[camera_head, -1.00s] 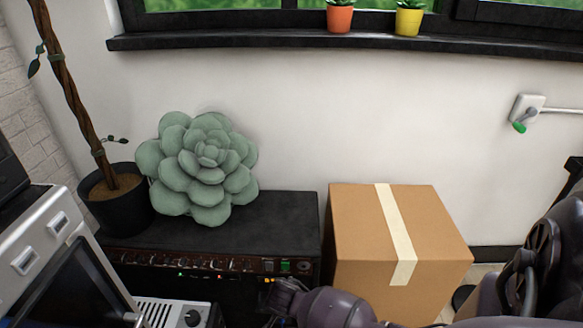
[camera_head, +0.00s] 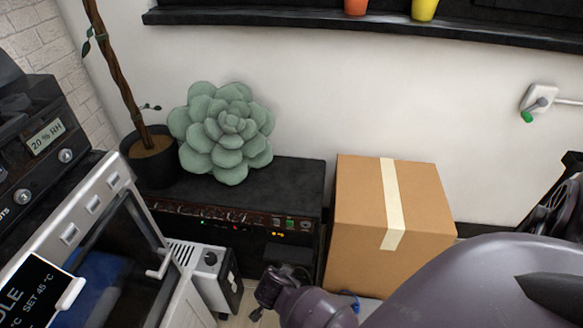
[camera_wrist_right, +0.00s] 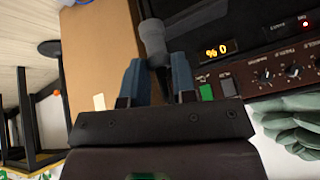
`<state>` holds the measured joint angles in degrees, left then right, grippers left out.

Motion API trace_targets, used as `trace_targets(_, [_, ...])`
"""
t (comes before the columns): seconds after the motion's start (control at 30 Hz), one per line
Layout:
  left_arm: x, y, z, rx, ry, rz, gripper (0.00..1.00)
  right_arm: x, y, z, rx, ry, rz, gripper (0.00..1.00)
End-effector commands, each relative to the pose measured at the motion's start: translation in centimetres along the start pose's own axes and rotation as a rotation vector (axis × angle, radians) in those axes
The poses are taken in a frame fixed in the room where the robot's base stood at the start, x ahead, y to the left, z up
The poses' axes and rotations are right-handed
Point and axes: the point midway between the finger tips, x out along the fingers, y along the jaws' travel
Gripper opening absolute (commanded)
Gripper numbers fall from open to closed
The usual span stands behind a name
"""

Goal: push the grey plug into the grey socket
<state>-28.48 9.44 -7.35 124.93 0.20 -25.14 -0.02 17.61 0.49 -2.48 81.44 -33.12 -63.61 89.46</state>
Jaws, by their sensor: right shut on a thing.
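In the right wrist view, my right gripper (camera_wrist_right: 155,85) is shut on a dark grey plug (camera_wrist_right: 153,38). The plug sticks out past the blue fingertips, with its narrower part between them. The gripper is beside the cardboard box (camera_wrist_right: 100,50) and in front of the black amplifier (camera_wrist_right: 265,70). In the head view, my right arm reaches in from the lower right, and its hand end is low in front of the amplifier (camera_head: 270,176); its fingers are not clear there. I cannot pick out the grey socket in either view. My left gripper is not in view.
The cardboard box (camera_head: 430,210) stands right of the amplifier. A green succulent cushion (camera_head: 225,130) and potted plant (camera_head: 150,160) are at the back. A white oven-like machine (camera_head: 105,185) and small white unit (camera_head: 210,285) crowd the left. A wall fitting (camera_head: 542,97) is at right.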

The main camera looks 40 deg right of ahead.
Motion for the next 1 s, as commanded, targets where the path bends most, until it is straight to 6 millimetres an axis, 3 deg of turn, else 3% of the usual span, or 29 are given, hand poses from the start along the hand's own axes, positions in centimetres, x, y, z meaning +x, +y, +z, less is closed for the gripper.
trace_targets(0.2, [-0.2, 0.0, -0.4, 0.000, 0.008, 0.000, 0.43, -2.0, 1.1, 2.9, 0.002, -0.002, -0.002, 0.05])
trace_targets(0.4, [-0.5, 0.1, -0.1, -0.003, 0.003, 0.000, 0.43, -2.7, 1.6, 4.0, 0.001, 0.000, -0.001, 0.05])
trace_targets(0.87, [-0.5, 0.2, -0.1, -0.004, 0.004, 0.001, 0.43, -2.8, 1.6, 4.0, -0.001, 0.001, -0.001, 0.04])
trace_targets(1.0, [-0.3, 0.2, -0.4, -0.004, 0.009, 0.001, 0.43, -3.4, 1.0, 3.2, -0.033, 0.005, -0.002, 0.04])
